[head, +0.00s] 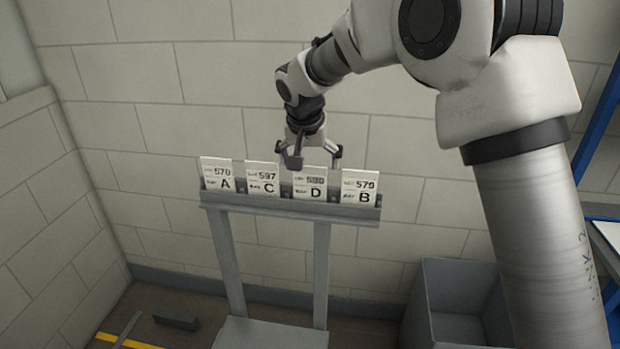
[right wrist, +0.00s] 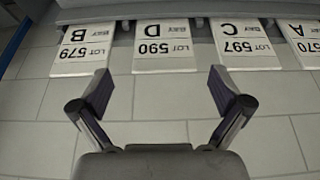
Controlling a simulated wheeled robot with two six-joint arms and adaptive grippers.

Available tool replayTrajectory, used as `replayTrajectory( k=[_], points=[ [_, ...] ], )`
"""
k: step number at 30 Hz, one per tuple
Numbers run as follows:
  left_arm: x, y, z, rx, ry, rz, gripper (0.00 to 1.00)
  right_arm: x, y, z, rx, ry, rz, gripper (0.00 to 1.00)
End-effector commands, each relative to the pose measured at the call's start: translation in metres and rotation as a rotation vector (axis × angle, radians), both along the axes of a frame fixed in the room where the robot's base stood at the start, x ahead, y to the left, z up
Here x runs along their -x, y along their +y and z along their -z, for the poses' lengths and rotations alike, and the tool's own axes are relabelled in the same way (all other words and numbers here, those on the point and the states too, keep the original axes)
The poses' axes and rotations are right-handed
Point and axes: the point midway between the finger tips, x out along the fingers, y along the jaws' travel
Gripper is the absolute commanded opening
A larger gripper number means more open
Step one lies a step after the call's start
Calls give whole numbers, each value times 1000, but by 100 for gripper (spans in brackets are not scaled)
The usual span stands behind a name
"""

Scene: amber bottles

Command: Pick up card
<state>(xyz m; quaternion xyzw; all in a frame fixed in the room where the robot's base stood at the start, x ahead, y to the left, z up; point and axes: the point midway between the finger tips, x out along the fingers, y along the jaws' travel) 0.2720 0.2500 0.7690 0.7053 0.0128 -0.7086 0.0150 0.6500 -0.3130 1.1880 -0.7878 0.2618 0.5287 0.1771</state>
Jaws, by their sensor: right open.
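Four white cards stand in a row in a grey rack (head: 290,206): card A (head: 217,176), card C (head: 262,180), card D (head: 310,185) and card B (head: 360,187). My right gripper (head: 316,158) is open and empty, just above card D. In the right wrist view the cards appear upside down. Card B (right wrist: 85,50) and card C (right wrist: 243,45) are on either side. My left gripper is not in view.
The rack stands on two grey posts before a block wall (head: 110,60). A grey open bin (head: 435,300) is at the lower right. A blue frame (head: 600,115) is at the right edge. Yellow tape marks the floor at lower left.

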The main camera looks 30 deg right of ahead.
Motion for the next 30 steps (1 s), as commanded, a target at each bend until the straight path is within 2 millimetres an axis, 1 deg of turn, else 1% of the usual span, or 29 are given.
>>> replayTrajectory(
  k=[2, 5, 8, 11, 12, 15, 21, 22, 23, 24, 25, 30],
  points=[
    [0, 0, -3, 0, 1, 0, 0, -3, -3, 5, 1, 2, 7, 100],
    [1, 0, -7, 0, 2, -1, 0, -7, -6, 18, 1, 3, 6, 100],
    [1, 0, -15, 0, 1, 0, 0, -14, -9, 28, 2, 5, 5, 100],
    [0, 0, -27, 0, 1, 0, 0, -24, -13, 44, 0, 6, 5, 100],
    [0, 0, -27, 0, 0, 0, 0, -26, -15, 53, 1, 7, 4, 100],
    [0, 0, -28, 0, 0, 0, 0, -29, -17, 64, 0, 3, 4, 100],
    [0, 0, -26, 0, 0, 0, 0, -29, -17, 67, 0, 2, 3, 100],
    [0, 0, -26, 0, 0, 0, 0, -29, -17, 67, 0, 2, 3, 93],
    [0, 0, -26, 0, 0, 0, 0, -29, -17, 67, 0, 2, 3, 82],
    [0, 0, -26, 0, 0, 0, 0, -29, -17, 67, 0, 2, 3, 68],
    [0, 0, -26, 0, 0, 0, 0, -29, -17, 67, 0, 2, 3, 57],
    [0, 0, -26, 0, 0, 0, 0, -29, -17, 67, 0, 3, 3, 56]
  ],
)
